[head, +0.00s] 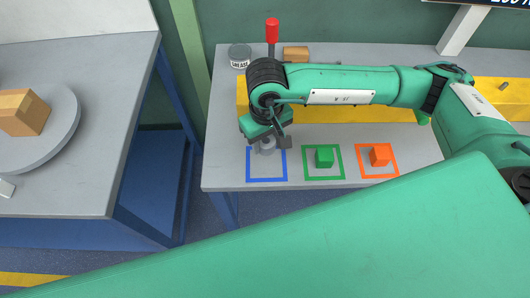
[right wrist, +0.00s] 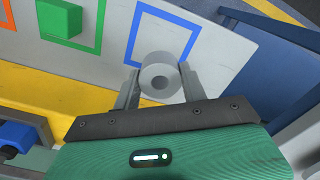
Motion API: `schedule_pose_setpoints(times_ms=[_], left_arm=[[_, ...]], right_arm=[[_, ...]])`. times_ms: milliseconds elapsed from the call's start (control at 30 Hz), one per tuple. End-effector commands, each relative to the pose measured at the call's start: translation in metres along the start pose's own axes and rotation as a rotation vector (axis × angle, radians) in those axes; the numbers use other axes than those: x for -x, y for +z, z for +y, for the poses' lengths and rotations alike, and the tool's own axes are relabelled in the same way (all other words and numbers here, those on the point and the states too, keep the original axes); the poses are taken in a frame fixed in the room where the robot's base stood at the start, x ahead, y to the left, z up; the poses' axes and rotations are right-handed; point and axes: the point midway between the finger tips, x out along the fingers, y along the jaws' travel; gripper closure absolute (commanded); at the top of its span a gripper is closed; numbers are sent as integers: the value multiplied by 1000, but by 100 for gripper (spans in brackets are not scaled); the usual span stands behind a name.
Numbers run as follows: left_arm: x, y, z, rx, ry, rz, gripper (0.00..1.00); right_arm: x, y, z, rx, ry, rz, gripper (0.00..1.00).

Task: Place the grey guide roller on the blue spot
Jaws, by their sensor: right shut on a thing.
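The grey guide roller (right wrist: 160,74) shows in the right wrist view as a short cylinder with a hole in its end. My right gripper (right wrist: 158,90) is shut on it, one finger on each side. In the head view the roller (head: 267,147) is partly covered by my right gripper (head: 268,143). The blue spot (head: 267,180) is a blue square outline on the grey table, and it also shows in the right wrist view (right wrist: 165,13). The roller overlaps the far edge of this square; I cannot tell its height above the table. My left gripper is not in view.
A green cube (head: 324,156) sits in a green square and an orange cube (head: 381,154) in an orange square, to the right. A yellow beam (head: 330,115) runs behind. A grease tin (head: 239,57) and red-handled lever (head: 272,32) stand farther back. A second table (head: 90,100) is left.

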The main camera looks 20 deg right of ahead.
Motion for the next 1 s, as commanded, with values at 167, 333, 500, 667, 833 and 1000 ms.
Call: schedule_pose_setpoints(times_ms=[167,333,500,667,833,1000], left_arm=[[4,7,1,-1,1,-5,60],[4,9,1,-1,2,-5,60],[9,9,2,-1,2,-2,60],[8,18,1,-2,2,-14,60],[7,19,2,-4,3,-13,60],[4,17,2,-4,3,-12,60]], right_arm=[[-30,0,0,-2,-1,-2,94],[-41,0,0,-2,-1,-1,94],[-63,0,0,-2,-1,-3,94],[-81,0,0,-2,-1,0,94],[-81,-1,0,-1,-1,1,94],[-84,-1,0,-1,-1,1,94]])
